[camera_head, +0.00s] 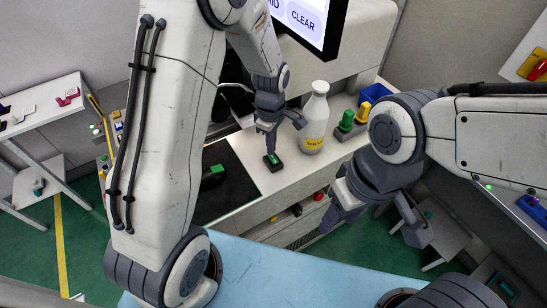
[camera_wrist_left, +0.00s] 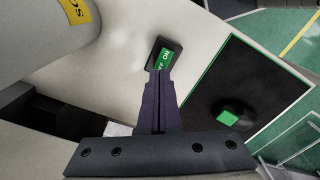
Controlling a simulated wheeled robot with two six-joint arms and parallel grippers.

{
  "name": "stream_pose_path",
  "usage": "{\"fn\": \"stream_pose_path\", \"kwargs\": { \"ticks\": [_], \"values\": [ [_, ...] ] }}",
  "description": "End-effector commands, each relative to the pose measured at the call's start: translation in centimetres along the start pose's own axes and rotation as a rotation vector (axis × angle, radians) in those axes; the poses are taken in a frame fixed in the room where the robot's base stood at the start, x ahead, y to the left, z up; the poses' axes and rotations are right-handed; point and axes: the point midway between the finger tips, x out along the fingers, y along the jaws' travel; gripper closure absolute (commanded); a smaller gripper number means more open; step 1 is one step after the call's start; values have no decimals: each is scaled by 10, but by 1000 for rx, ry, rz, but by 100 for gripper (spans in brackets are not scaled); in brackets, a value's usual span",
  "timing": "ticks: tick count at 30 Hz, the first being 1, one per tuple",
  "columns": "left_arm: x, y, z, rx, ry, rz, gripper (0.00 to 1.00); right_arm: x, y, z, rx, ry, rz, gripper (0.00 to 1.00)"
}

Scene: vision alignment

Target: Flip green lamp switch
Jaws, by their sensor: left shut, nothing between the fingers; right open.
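The green switch (camera_head: 273,160) is a small black-framed rocker on the white worktop. In the left wrist view the switch (camera_wrist_left: 166,58) shows green with ON and partly hidden OFF lettering. My left gripper (camera_head: 267,146) is shut and empty, pointing down right at the switch. In the left wrist view its fingertips (camera_wrist_left: 159,72) overlap the OFF end of the switch; I cannot tell whether they touch it. My right gripper (camera_head: 340,216) is open and empty, away to the right, in front of the worktop.
A white bottle with a yellow label (camera_head: 314,118) stands right of the switch. Green and yellow pieces (camera_head: 347,120) and a blue bin (camera_head: 375,93) are further right. A black mat (camera_head: 234,190) with a green-topped black piece (camera_head: 213,172) lies left. A screen (camera_head: 310,20) hangs above.

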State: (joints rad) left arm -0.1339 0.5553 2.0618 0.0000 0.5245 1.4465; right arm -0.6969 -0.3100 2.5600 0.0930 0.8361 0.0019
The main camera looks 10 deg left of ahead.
Motion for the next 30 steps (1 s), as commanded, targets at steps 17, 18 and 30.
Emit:
{"fn": "stream_pose_path", "kwargs": {
  "ticks": [17,18,30],
  "values": [
    [0,0,0,0,0,0,100,0,0,0,0,0,0,50],
    [0,0,0,0,0,0,100,0,0,0,0,0,0,50],
    [6,0,0,0,0,-1,100,4,0,0,0,0,0,50]
  ]
}}
